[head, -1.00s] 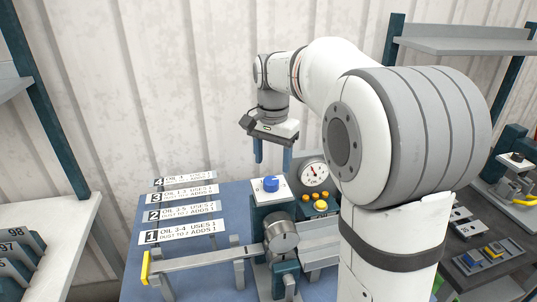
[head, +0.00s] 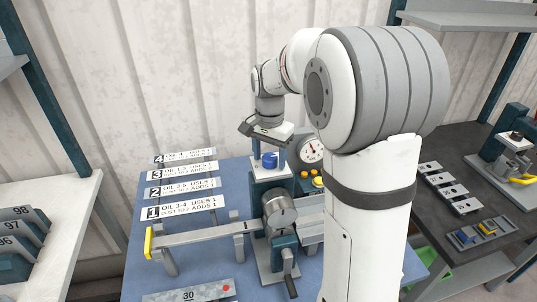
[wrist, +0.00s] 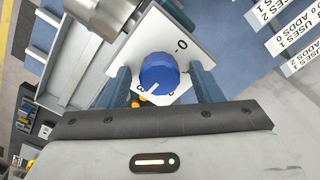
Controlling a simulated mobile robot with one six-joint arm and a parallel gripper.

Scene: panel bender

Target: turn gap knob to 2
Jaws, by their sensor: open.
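The gap knob is a blue round knob (head: 270,160) on a white plate (head: 266,174), on top of the bender's dark teal post. It also shows in the wrist view (wrist: 158,72), with a white pointer mark on its lower-left side. The plate (wrist: 183,62) has a 0 at its upper right; other marks are partly hidden by the knob. My gripper (head: 269,154) points down over the knob. It is open, with one finger on each side of the knob and a visible space between them in the wrist view (wrist: 159,76).
A dial gauge (head: 311,149) and yellow and orange buttons (head: 317,182) stand right of the knob. Label strips (head: 185,190) lie at left. A yellow-ended lever bar (head: 149,243) and round metal drum (head: 279,207) sit in front. A plate marked 30 (head: 188,294) is nearest.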

